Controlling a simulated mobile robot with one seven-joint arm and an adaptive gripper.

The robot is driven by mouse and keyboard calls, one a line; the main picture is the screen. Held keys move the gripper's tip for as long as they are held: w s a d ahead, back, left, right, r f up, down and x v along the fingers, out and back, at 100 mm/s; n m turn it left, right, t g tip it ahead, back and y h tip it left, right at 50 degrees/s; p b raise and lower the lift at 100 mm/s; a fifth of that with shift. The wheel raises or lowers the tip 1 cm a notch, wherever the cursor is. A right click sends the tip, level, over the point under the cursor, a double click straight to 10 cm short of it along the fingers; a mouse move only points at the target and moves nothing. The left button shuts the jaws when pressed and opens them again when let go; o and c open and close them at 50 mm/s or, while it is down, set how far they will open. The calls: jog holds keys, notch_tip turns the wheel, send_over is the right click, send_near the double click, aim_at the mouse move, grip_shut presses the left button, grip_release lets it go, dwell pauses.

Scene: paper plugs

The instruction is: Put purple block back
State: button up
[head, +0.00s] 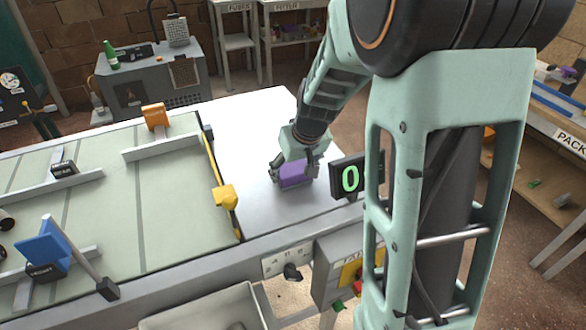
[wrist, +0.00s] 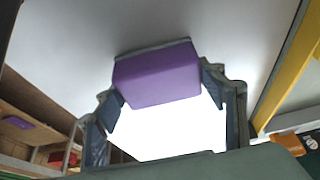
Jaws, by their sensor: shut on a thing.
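The purple block (head: 296,175) is at the white right-hand part of the table in the head view. My gripper (head: 294,168) is shut on it, with the fingers on either side. In the wrist view the purple block (wrist: 158,76) sits between the two fingertips, and the gripper (wrist: 165,88) shows at both sides of it. The white surface lies around the block. I cannot tell whether the block touches it or is just above it.
A display (head: 349,179) reading 0 stands close on the right. An orange piece (head: 155,116) and a blue piece (head: 42,245) stand on the pale green board. A grey bin (head: 205,310) is at the front.

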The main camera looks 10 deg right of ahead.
jog(key=shift+f, duration=0.25)
jog(key=o, duration=1.1)
jog(key=shift+r, duration=0.1)
jog(key=shift+r, duration=0.25)
jog(key=v, duration=1.1)
jog(key=shift+s+r+p, duration=0.2)
jog(key=shift+r+p, duration=0.15)
jog(key=shift+p, duration=0.1)
jog(key=shift+d, duration=0.1)
